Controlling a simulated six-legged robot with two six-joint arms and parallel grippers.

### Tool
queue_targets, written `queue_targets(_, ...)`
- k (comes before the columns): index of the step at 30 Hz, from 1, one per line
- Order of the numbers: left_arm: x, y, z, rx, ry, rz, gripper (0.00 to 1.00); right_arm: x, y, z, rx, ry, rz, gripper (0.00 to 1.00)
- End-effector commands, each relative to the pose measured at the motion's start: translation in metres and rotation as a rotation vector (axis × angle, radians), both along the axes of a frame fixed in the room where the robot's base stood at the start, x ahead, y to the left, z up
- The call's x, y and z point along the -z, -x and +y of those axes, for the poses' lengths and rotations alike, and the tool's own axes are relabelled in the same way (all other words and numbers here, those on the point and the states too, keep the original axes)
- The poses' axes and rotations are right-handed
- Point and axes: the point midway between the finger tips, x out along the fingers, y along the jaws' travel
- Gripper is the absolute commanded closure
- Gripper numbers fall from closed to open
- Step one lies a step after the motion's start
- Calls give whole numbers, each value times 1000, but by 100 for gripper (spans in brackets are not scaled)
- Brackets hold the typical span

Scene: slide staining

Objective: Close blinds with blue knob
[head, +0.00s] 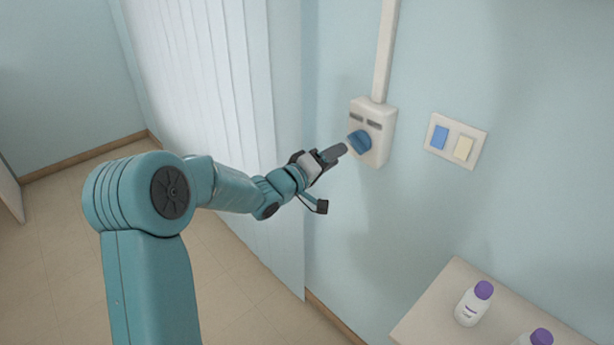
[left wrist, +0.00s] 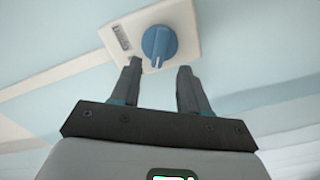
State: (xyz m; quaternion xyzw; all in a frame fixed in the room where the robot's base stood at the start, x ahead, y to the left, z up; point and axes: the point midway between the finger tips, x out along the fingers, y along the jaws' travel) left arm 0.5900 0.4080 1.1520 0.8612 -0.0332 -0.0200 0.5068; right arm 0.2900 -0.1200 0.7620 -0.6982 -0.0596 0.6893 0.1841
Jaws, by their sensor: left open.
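The blue knob (head: 359,140) sits on a white control box (head: 378,112) on the wall, below a vertical white conduit. Vertical white blinds (head: 205,80) hang to the left of it, with their slats spread across the window. My left gripper (head: 336,152) is close to the knob, just left of it. In the left wrist view the knob (left wrist: 159,44) shows beyond and between the fingertips of the left gripper (left wrist: 158,68). The fingers are apart and hold nothing. The knob's ridge points toward the gripper. My right gripper is not in view.
A switch plate (head: 455,141) with a blue and a cream rocker is on the wall right of the box. A white surface (head: 425,318) with purple-capped bottles (head: 474,303) stands at the lower right. The wall around the knob is clear.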

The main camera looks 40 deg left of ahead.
Motion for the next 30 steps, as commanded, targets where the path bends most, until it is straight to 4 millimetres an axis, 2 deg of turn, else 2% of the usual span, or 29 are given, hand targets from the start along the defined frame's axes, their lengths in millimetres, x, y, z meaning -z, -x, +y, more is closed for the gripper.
queue_targets(1,3,15,3,-4,-1,0,55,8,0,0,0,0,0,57)
queue_targets(6,3,58,6,-4,0,1,55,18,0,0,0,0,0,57)
queue_targets(12,2,92,8,-2,0,1,55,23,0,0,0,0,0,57)
queue_targets(18,1,103,8,0,2,2,55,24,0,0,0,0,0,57)
queue_targets(30,1,103,8,0,1,1,55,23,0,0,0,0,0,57)
